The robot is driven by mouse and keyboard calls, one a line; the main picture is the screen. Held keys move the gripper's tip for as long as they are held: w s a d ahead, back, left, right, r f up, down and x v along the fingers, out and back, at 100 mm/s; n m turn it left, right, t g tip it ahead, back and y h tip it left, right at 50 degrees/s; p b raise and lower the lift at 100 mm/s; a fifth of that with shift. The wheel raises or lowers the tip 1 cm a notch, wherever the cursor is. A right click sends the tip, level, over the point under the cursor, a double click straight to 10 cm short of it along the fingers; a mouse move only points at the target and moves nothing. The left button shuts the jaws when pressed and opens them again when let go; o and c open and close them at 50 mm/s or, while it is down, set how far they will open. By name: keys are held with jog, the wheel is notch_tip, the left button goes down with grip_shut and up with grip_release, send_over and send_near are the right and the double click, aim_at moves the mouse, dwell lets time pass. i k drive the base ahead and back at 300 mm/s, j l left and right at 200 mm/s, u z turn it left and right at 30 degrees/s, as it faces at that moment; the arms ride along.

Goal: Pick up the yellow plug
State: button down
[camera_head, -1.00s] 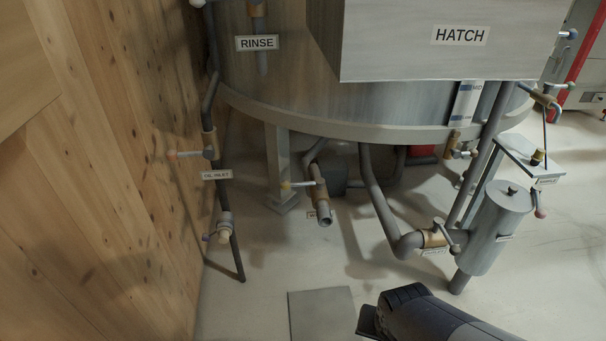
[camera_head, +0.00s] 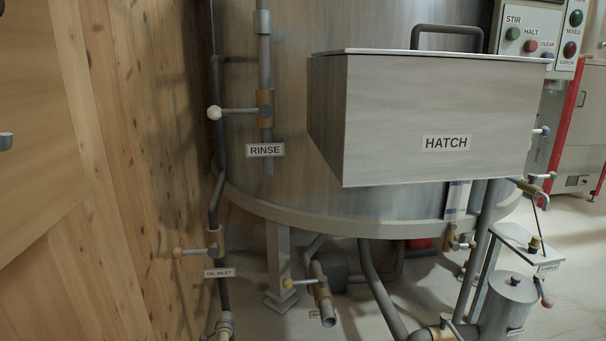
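A small dull-yellow piece with a dark lower part, which looks like the yellow plug (camera_head: 534,243), stands on a small grey shelf (camera_head: 510,236) at the right, beside the mixer tank. It is small in the picture, so its exact shape is hard to tell. A label hangs at the shelf's front edge. My gripper is not in view.
The round tank with its boxy hatch (camera_head: 430,120) fills the middle. A grey cylinder (camera_head: 508,302) and upright pipes stand close to the shelf. A wooden wall (camera_head: 120,180) closes the left side.

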aim_at(534, 245)
jog(key=l, duration=0.15)
jog(key=i+j, duration=0.1)
jog(key=j, duration=0.15)
jog(key=z, duration=1.35)
jog(key=u, duration=1.5)
jog(key=z, duration=1.5)
